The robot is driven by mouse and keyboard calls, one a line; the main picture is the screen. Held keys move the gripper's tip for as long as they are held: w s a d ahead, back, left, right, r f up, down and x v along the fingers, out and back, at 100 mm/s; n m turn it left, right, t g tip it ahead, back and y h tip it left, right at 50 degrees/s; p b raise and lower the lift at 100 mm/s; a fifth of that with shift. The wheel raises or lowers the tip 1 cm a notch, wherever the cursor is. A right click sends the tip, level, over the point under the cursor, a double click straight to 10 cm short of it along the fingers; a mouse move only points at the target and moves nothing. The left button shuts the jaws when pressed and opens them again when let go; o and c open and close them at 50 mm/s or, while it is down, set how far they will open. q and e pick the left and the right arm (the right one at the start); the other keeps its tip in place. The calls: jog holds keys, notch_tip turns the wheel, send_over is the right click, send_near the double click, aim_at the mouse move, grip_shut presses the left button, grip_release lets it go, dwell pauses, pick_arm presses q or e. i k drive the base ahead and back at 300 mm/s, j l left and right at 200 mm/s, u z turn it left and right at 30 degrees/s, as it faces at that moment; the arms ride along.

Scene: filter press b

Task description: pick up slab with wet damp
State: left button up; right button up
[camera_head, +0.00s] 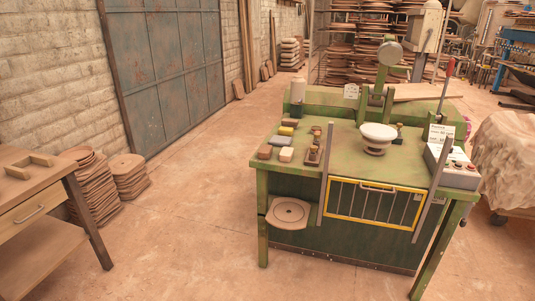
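A green press bench (275,173) stands right of centre. Several small blocks lie on its left end: a brown block (265,152), a cream block (286,155), a yellow-topped block (285,131) and a dark block (290,122). I cannot tell which object, if any, is the damp slab; no surface clearly reads as wet. A round plate (289,212) sits on a shelf at the bench's left front. A white bowl-like piece (377,132) stands upright on the bench top. Neither of my grippers shows.
A yellow-framed guard (374,203) and a control box (456,172) are at the bench's front. A wooden table (33,195) and stacked discs (93,190) stand left. A covered lump (505,150) is at right. The floor between table and bench is clear.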

aim_at(265, 153)
jog(key=u, duration=0.35)
jog(key=i+l+u, duration=0.65)
jog(key=l+u, duration=0.15)
jog(key=l, duration=0.15)
